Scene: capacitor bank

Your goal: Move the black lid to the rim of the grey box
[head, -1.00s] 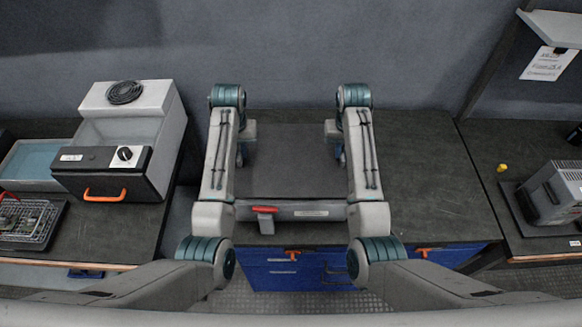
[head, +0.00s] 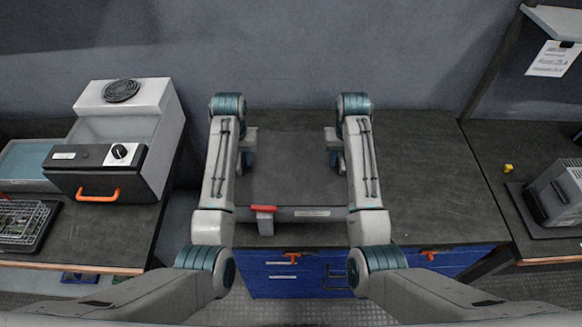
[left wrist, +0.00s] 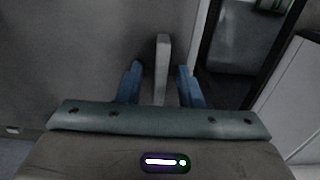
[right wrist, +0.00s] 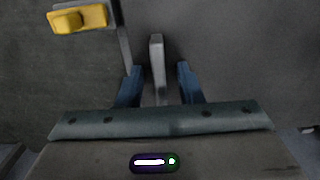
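The black lid (head: 290,165) is a flat dark panel between my arms in the head view. It lies over the grey box, whose front wall (head: 285,214) shows a white label and a red latch. I cannot tell whether lid and rim touch. My left gripper (head: 246,160) is at the lid's left side. In the left wrist view its blue fingers (left wrist: 160,72) stand apart on both sides of a grey bar (left wrist: 162,50). My right gripper (head: 338,160) is at the right side. In the right wrist view its fingers (right wrist: 156,72) straddle a similar bar (right wrist: 156,48), with gaps.
A grey unit with a black front (head: 90,172) and a wire rack (head: 22,222) stand on the left bench. A grey device (head: 556,198) and a small yellow piece (head: 508,169) are on the right bench. A yellow block (right wrist: 80,17) shows in the right wrist view. The middle bench's right part (head: 430,180) is clear.

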